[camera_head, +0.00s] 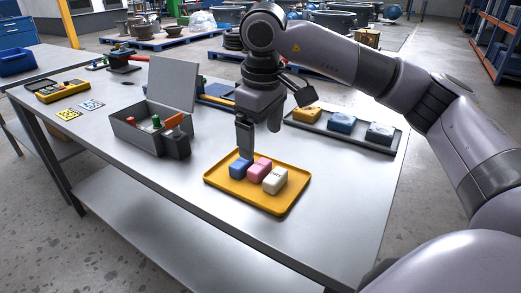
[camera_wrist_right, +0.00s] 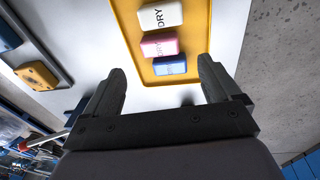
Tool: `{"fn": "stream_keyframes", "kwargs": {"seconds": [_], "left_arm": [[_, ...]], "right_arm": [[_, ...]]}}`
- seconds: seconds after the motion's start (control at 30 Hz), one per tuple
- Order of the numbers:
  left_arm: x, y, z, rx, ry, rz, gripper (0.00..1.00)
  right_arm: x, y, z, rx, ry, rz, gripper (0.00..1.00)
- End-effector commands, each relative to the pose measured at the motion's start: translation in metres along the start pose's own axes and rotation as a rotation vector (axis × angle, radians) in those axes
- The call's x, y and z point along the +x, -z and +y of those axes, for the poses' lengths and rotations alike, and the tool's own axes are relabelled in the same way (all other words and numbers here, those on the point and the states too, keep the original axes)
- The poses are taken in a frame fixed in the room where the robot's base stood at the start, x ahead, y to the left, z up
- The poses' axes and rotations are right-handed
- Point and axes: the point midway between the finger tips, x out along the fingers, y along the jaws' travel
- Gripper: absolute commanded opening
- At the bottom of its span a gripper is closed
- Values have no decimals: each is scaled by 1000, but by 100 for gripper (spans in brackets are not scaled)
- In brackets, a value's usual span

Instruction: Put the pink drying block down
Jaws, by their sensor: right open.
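The pink drying block (camera_head: 260,168) lies in the yellow tray (camera_head: 283,207), between a blue block (camera_head: 239,168) and a white block (camera_head: 275,180). In the right wrist view the pink block (camera_wrist_right: 159,45) sits in the same row, with the white block farther off and the blue one nearer. My right gripper (camera_head: 258,140) is above the tray's back edge, close to the blue block. In the wrist view its two fingers (camera_wrist_right: 163,85) are spread wide with nothing between them. My left gripper is not in view.
A dark tray (camera_head: 330,132) with an orange block and two blue blocks lies at the table's back right. A grey open-lidded box (camera_head: 135,133) with small items stands left of the yellow tray. The table front (camera_head: 160,190) is clear.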

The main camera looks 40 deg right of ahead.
Motion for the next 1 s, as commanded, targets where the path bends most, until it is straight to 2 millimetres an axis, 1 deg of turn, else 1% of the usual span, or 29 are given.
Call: {"fn": "stream_keyframes", "kwargs": {"seconds": [0.03,0.1,0.2,0.3,1.0], "left_arm": [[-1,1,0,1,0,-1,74],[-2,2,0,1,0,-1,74],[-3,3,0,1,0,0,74],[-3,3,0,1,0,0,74],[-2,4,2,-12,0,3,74]], "right_arm": [[-12,1,0,1,0,4,90],[-23,1,0,1,0,3,90],[-34,1,0,0,1,1,90],[-41,0,0,0,0,1,90],[-42,0,0,0,0,0,90]]}}
